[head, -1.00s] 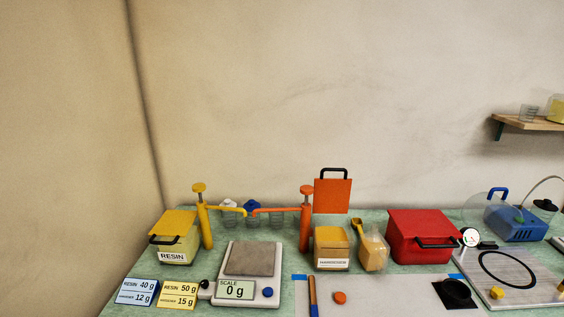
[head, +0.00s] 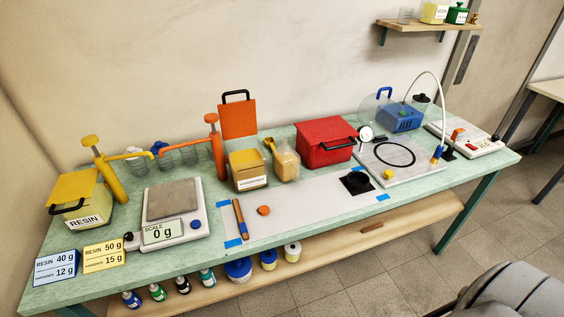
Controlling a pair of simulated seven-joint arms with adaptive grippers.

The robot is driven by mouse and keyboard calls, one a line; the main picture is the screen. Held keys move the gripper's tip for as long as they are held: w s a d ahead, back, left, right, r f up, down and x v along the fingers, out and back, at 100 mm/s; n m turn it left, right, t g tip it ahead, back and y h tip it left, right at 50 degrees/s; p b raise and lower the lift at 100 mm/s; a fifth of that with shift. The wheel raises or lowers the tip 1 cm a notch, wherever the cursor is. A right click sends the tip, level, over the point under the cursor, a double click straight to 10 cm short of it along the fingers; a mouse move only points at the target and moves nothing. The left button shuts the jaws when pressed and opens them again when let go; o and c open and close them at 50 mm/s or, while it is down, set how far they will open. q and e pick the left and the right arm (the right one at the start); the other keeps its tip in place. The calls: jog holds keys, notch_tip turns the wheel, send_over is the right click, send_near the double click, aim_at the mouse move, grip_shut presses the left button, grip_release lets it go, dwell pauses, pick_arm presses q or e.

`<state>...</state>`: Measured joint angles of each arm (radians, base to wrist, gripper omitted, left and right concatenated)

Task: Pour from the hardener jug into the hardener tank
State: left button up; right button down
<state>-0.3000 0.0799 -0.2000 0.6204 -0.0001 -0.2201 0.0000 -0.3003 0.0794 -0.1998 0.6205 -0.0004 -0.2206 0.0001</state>
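The hardener tank (head: 249,174) is an amber box with a white label, at the middle back of the bench. Its orange lid (head: 238,118) with a black handle stands upright behind it, so the tank looks open. An orange pump (head: 218,147) stands at its left. The hardener jug (head: 286,166), a clear jug with amber contents and a yellow-orange handle, stands upright just right of the tank. Neither of my grippers is in view.
A red box (head: 325,138) stands right of the jug. The scale (head: 172,232), reading 0 g, and the resin tank (head: 84,217) are to the left. A pale mat (head: 315,205) in front holds a brush (head: 239,218), an orange knob (head: 264,210) and a black piece (head: 355,183).

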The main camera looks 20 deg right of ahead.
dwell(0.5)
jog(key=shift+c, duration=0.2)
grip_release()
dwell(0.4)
